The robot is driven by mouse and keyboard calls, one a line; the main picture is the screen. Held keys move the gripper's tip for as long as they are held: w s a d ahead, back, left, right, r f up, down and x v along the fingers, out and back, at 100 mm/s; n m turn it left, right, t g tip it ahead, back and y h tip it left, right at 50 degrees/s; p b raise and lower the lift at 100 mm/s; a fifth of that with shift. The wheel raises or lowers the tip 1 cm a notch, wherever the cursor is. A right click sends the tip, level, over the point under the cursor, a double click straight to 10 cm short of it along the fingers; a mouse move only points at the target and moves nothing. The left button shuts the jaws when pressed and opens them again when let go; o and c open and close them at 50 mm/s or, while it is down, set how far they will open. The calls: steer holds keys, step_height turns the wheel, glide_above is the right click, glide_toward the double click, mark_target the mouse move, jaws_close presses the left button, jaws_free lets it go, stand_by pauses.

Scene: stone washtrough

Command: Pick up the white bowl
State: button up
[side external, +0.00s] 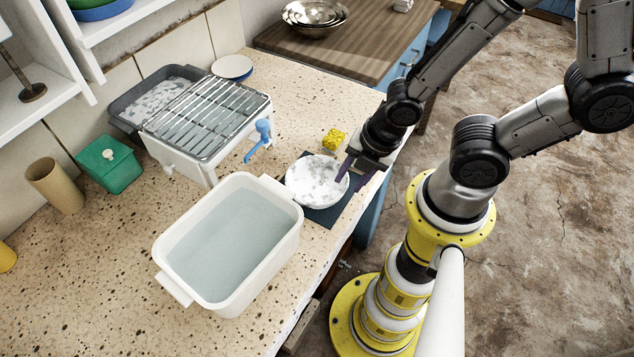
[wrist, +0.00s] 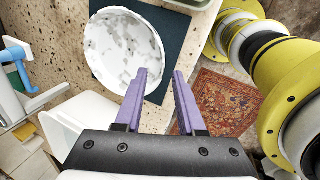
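The white bowl (side external: 312,184), with grey mottled patches inside, sits upright on a dark mat (side external: 322,216) near the counter's front edge. It also shows in the wrist view (wrist: 122,48), at the upper left of the fingers. My gripper (side external: 352,182) is at the bowl's right side in the side view, its purple fingers pointing down. In the wrist view my gripper (wrist: 160,73) is open with a clear gap between the fingertips. The left finger overlaps the bowl's near rim and the right finger is outside the bowl. I cannot tell whether either finger touches it.
A white basin of water (side external: 228,245) stands close to the bowl's left. A yellow sponge (side external: 334,139) lies behind the bowl. A white box with a wire rack (side external: 207,117) and blue tap (side external: 260,138) stands behind left. The counter drops off to the floor at right.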

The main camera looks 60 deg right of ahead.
mark_target(344, 188)
steer(key=shift+x, duration=1.5)
steer(key=shift+d, duration=0.1)
jaws_close()
